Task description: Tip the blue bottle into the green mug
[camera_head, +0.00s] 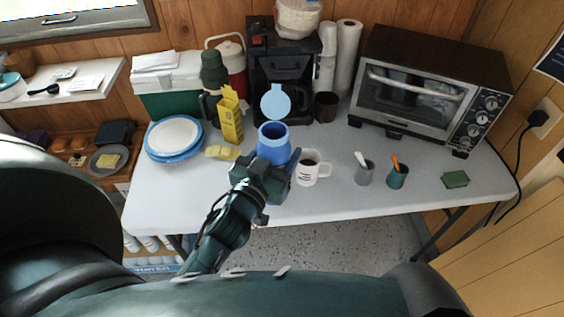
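The blue bottle (272,148) stands upright near the middle of the table, its wide top facing up. A light blue round lid (276,101) shows just behind its top. My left gripper (266,170) is right in front of the bottle and hides its lower part. The fingers seem to lie to either side of the bottle, but I cannot tell whether they touch it. The green mug (398,178) stands to the right, upright, with an orange-handled utensil (395,162) in it. My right gripper is not in view.
A white mug (309,170) with dark contents stands close right of my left gripper. A grey mug (364,174) with a white utensil stands left of the green mug. A coffee maker (284,60) and toaster oven (430,85) stand behind. A green sponge (455,179) lies at right.

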